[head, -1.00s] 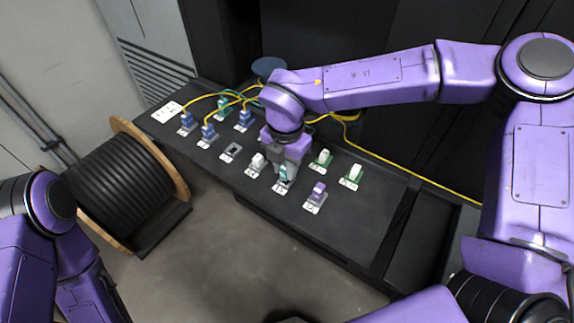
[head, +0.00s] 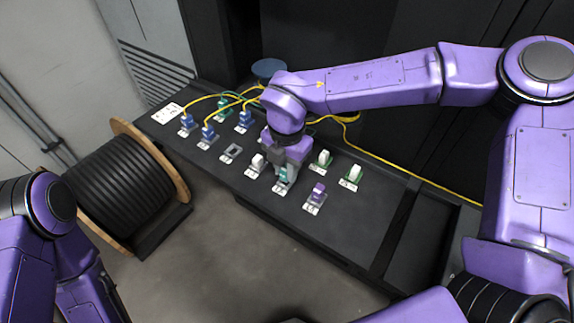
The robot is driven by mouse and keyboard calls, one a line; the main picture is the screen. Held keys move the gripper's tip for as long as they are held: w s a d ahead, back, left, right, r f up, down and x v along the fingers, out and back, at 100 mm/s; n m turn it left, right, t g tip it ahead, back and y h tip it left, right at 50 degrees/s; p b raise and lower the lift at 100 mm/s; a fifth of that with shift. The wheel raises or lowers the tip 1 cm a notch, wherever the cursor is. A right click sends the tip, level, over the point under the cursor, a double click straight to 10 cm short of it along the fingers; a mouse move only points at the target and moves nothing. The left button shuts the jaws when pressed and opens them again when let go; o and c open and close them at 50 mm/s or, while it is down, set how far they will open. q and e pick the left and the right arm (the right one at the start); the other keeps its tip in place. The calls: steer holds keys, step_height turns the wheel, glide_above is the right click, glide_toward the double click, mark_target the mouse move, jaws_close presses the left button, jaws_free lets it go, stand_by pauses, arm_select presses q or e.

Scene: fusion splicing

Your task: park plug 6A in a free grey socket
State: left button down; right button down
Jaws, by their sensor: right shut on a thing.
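My right gripper (head: 282,169) points down over the front row of sockets on the black bench. It is shut on a small teal plug (head: 283,175). The plug is upright at a grey socket plate (head: 279,188); I cannot tell whether it is seated or just above. A grey socket (head: 232,151) to the left shows a dark, empty opening. Label 6A is too small to read. My left arm shows at the left edge, but its gripper is out of view.
A white plug (head: 257,160) and a purple plug (head: 318,189) flank the gripper. Two white plugs stand in green sockets behind, at right. Blue plugs (head: 207,131) with yellow cables (head: 205,97) stand at left. A cable drum (head: 120,185) stands left of the bench (head: 350,240).

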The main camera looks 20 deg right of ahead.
steer(key=shift+f+b, duration=0.4)
steer(key=shift+f, duration=0.2)
steer(key=c, duration=0.9)
jaws_free()
steer(key=shift+o, duration=0.2)
steer(key=shift+r, duration=0.1)
step_height(320, 180, up, 10)
steer(key=shift+r+b, duration=0.25)
steer(key=shift+b, duration=0.4)
